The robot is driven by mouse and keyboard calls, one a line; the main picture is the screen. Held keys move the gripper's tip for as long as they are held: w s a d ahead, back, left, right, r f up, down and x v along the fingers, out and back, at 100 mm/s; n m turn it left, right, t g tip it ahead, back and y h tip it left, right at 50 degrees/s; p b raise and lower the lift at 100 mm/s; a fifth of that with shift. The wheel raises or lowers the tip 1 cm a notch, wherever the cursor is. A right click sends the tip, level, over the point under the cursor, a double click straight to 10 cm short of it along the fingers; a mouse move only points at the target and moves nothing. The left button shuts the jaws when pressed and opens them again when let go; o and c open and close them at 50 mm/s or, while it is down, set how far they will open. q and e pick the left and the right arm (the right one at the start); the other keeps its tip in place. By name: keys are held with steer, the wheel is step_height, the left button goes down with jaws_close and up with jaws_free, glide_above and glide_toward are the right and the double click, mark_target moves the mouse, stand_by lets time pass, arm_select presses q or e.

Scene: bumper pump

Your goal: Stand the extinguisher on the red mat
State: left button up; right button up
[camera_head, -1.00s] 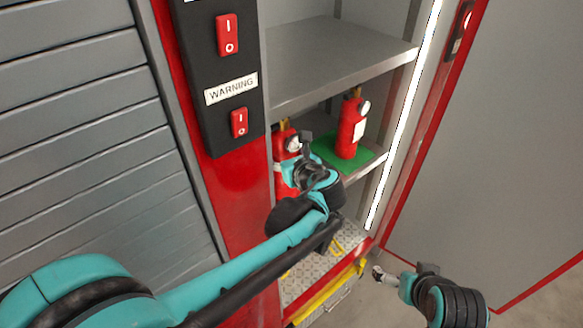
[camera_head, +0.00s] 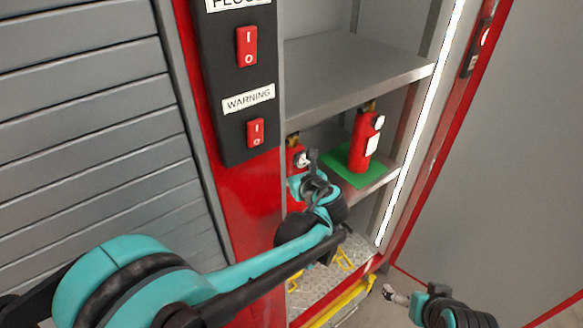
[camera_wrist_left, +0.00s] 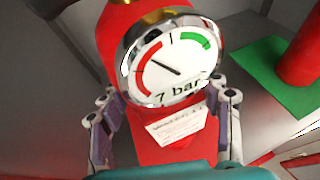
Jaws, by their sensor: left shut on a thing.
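A red extinguisher (camera_head: 294,157) is at the left of the lower shelf, mostly hidden behind my left arm and the cabinet post. In the left wrist view this extinguisher (camera_wrist_left: 150,112) is close up, with a round gauge marked 7 bar and a white label. My left gripper (camera_head: 306,168) is shut on its body, one finger on each side, below the gauge; in the wrist view the gripper (camera_wrist_left: 165,112) spans the label. Its base is hidden. I see no red mat I can be sure of. My right gripper (camera_head: 393,295) is low at the bottom right, its fingers unclear.
A second red extinguisher (camera_head: 364,141) stands on a green mat (camera_head: 343,164) to the right. A metal shelf (camera_head: 350,75) is above. The red post with switches (camera_head: 247,120) borders the left, a bright light strip (camera_head: 422,115) the right. A tread step (camera_head: 335,285) lies below.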

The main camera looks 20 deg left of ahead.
arm_select(q)
steer(key=o, duration=1.9)
steer(key=shift+f, duration=0.1)
steer(key=shift+r, duration=0.2)
steer(key=p+v, duration=0.1)
steer(key=v, duration=1.1)
